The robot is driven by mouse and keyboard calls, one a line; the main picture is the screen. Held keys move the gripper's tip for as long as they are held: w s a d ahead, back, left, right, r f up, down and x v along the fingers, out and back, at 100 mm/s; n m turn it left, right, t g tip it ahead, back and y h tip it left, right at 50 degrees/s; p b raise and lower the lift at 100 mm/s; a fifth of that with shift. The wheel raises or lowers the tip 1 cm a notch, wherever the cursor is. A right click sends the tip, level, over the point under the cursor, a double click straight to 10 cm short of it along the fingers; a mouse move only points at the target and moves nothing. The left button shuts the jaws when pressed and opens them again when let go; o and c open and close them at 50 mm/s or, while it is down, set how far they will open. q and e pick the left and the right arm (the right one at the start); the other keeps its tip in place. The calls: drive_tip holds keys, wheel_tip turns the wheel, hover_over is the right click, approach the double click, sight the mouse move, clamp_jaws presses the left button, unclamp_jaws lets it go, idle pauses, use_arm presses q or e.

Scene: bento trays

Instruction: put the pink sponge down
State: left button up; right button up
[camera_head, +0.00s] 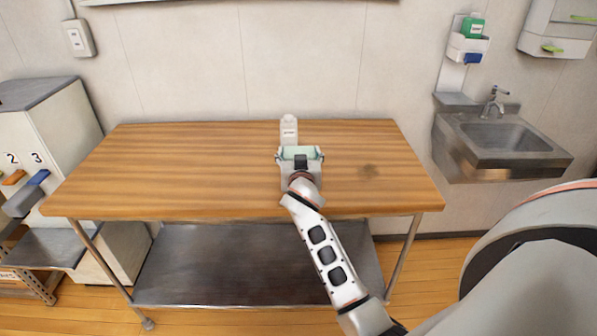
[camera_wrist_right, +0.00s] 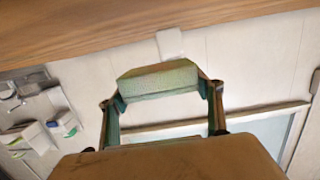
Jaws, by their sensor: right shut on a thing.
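My right gripper (camera_head: 301,156) is over the wooden table (camera_head: 180,165), right of its middle. It is shut on a pale green sponge-like block (camera_head: 297,152). In the right wrist view the green block (camera_wrist_right: 158,82) spans between the two fingers of the right gripper (camera_wrist_right: 160,88). I see no pink sponge; the held block looks green. I cannot tell whether the block touches the tabletop. My left gripper is not in view.
A white bottle (camera_head: 289,130) stands just behind the gripper on the table. The tabletop is otherwise clear on both sides. A numbered white cabinet (camera_head: 50,130) stands at the left.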

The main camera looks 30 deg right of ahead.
drive_tip(key=shift+f+b, duration=0.55)
drive_tip(key=shift+f, duration=2.25)
drive_tip(key=shift+f, duration=0.2)
drive_tip(key=o, duration=0.7)
drive_tip(key=shift+o, duration=0.2)
drive_tip(key=shift+r, duration=0.1)
